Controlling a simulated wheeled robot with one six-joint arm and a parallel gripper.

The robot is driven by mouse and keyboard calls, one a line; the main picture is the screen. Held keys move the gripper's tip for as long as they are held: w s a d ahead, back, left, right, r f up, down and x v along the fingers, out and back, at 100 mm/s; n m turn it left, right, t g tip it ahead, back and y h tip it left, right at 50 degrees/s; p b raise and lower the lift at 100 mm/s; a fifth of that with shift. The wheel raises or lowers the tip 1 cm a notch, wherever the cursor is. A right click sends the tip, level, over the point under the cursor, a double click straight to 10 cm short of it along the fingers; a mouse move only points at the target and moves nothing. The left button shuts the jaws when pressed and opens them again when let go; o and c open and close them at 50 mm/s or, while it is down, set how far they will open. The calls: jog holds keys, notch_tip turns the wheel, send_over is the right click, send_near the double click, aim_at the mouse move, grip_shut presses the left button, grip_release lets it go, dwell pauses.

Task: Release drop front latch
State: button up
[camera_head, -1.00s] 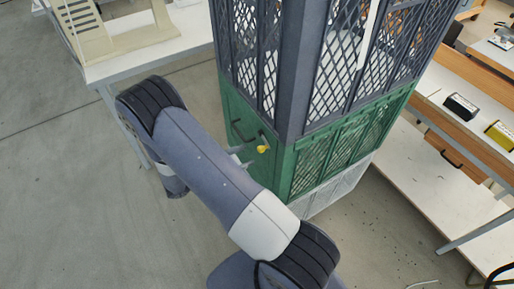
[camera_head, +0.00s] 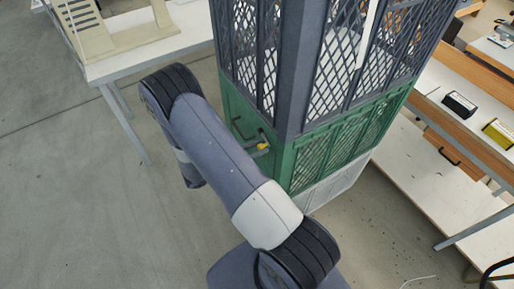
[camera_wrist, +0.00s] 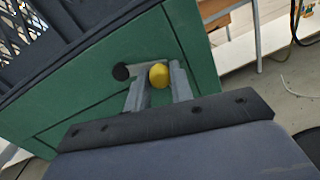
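The drop front (camera_head: 283,160) is the green lower panel of a stacked crate. A yellow latch knob (camera_head: 264,146) sits on its left face near the corner, and the knob also shows in the wrist view (camera_wrist: 159,76). My gripper (camera_wrist: 158,82) is at the knob, its two grey fingers on either side of it. The fingers look apart, with a gap on the left of the knob and the right finger very close to it. Contact is not clear. In the head view my arm hides most of the gripper.
A dark handle (camera_head: 238,129) is on the green face beside the knob. A dark mesh cage (camera_head: 293,70) stands above. A white table (camera_head: 150,40) is at the upper left and a bench (camera_head: 440,185) at the right. Floor is clear at the lower left.

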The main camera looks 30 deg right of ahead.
grip_shut()
jog(key=shift+s+r+n, duration=0.1)
jog(key=shift+r+n, duration=0.2)
jog(key=shift+n, duration=0.5)
jog(key=shift+s+r+n, duration=0.1)
jog(key=shift+r+n, duration=0.2)
jog(key=shift+n, duration=0.5)
jog(key=o, duration=0.5)
grip_release()
jog(key=shift+a, duration=0.1)
jog(key=a+b, duration=0.1)
jog(key=a, duration=0.2)
jog(key=a+b, duration=0.1)
jog(key=a, duration=0.6)
jog(key=shift+w+a+f+b, duration=0.1)
jog(key=shift+w+a+b, duration=0.2)
jog(key=shift+b, duration=0.1)
jog(key=shift+d, duration=0.15)
